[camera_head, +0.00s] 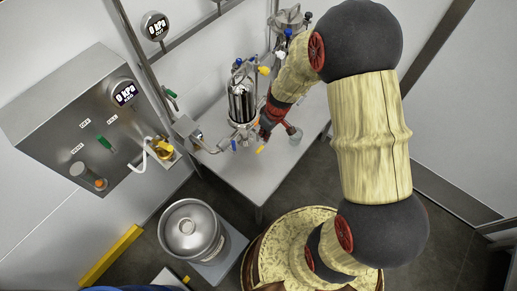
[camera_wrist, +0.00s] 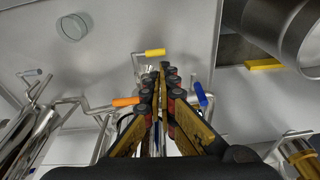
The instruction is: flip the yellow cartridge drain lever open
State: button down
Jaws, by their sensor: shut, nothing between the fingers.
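In the wrist view the yellow lever (camera_wrist: 155,52) lies crosswise at the end of a thin metal pipe, just beyond my fingertips. It also shows small in the head view (camera_head: 260,150), below the clear cartridge vessel (camera_head: 242,102) on the bench. My gripper (camera_wrist: 162,68) is shut and empty, its tips close to the lever's right part; I cannot tell whether they touch. In the head view my gripper (camera_head: 264,134) is beside the vessel's lower end, partly hidden by the arm. An orange lever (camera_wrist: 126,101) is left of the fingers and a blue lever (camera_wrist: 201,94) right.
A control panel (camera_head: 100,125) is on the left wall. Pipes crowd the wrist view's left side.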

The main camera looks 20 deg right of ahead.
aim_at(259, 150)
jog(key=shift+w+d+n, duration=0.1)
jog(key=shift+w+n, duration=0.05)
jog(key=shift+n, duration=0.35)
jog(key=f+b, duration=0.1)
jog(key=f, duration=0.3)
jog(key=w+a+f+b, duration=0.1)
jog(key=f+b, duration=0.1)
jog(key=f, duration=0.3)
jog(key=w+f+b, duration=0.1)
jog(key=f, duration=0.3)
jog(key=shift+w+a+f+b, duration=0.15)
jog(key=shift+a+f+b, duration=0.15)
jog(key=shift+f, duration=0.1)
jog(key=shift+h+p, duration=0.3)
jog(key=shift+p, duration=0.45)
